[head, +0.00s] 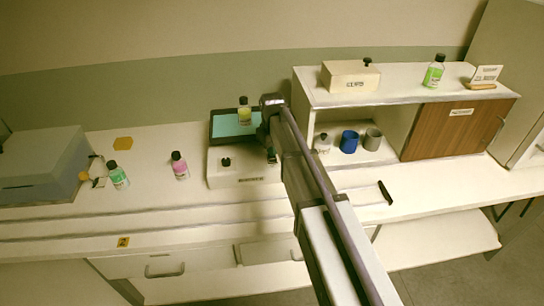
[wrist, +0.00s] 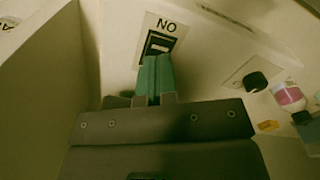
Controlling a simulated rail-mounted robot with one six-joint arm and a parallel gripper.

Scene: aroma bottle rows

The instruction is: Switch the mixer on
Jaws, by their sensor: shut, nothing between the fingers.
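The mixer (head: 222,180) is a white box with a teal-topped dark plate (head: 222,127), on the bench left of my arm. A bottle with a yellow label (head: 244,111) stands on the plate. A black knob (head: 226,162) is on its front; it also shows in the wrist view (wrist: 256,82). In the head view my gripper (head: 271,156) hides the switch.
A pink bottle (head: 179,165) and a green bottle (head: 118,175) stand left of the mixer, near a grey machine (head: 40,165). A shelf unit (head: 305,89) with a blue cup (head: 349,141) stands right. A black handle (head: 385,192) lies at the bench front.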

